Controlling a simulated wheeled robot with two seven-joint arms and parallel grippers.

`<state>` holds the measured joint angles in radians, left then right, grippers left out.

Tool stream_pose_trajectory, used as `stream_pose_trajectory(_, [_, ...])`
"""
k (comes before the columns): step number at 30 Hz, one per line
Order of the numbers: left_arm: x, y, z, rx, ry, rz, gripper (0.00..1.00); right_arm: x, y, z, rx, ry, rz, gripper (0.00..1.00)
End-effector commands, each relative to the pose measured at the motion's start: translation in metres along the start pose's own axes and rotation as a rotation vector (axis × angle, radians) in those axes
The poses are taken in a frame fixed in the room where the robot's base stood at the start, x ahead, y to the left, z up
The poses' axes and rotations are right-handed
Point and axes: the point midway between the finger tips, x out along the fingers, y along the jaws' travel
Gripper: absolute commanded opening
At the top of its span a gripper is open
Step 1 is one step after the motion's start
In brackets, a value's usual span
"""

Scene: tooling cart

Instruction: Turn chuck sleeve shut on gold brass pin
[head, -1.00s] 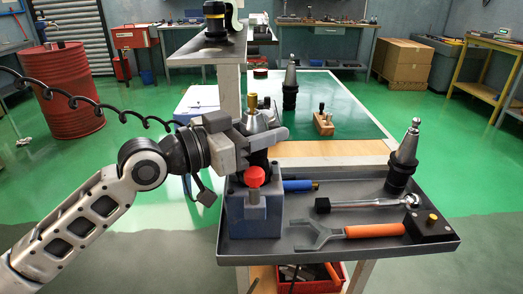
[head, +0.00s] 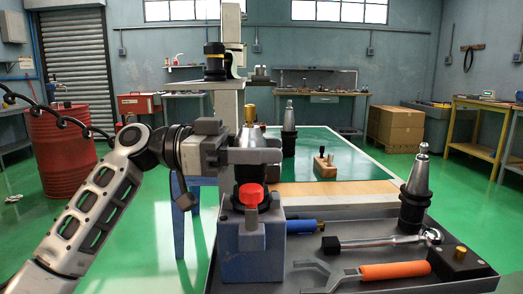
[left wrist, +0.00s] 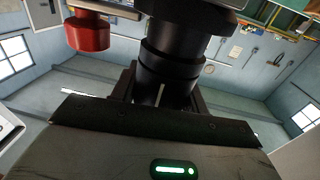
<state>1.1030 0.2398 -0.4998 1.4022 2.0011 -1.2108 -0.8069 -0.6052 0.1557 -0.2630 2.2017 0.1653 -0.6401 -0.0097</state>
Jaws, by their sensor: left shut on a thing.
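The gold brass pin (head: 250,112) stands upright in the top of a grey cone-shaped chuck (head: 251,138). The chuck is upright in a blue-grey block (head: 250,255) with a red knob (head: 251,195) on its front. My left gripper (head: 256,157) comes in level from the left and is shut around the chuck sleeve, below the pin. The near finger hides part of the sleeve. In the left wrist view, the black sleeve (left wrist: 168,75) sits between the fingers, and the red knob (left wrist: 87,32) shows at upper left. My right gripper is not in view.
A grey tray (head: 300,262) carries the block, a blue-handled tool (head: 290,226), a ratchet (head: 375,241), an orange-handled wrench (head: 395,270), a black block (head: 462,263) and a second tool holder (head: 415,195). A grey post (head: 229,90) stands behind the chuck.

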Motion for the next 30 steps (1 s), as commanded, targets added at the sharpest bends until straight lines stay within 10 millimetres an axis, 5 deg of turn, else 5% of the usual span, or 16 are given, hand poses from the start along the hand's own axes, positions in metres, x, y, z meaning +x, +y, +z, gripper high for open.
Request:
stream_pose_trajectory(18, [0.0005, 0.0011, 0.0009, -0.003, -0.003, 0.043, 0.22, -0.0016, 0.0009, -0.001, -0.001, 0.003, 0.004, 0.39])
stream_pose_trajectory(19, [0.0005, 0.0011, 0.001, -0.003, -0.003, 0.042, 0.53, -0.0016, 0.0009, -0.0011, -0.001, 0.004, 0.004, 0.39])
stream_pose_trajectory(21, [0.0005, 0.001, 0.0009, -0.002, -0.003, 0.042, 0.66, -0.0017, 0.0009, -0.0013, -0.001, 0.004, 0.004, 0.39])
stream_pose_trajectory(30, [0.0001, 0.0006, 0.0005, -0.002, -0.002, 0.04, 0.66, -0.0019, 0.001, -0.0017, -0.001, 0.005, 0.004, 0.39])
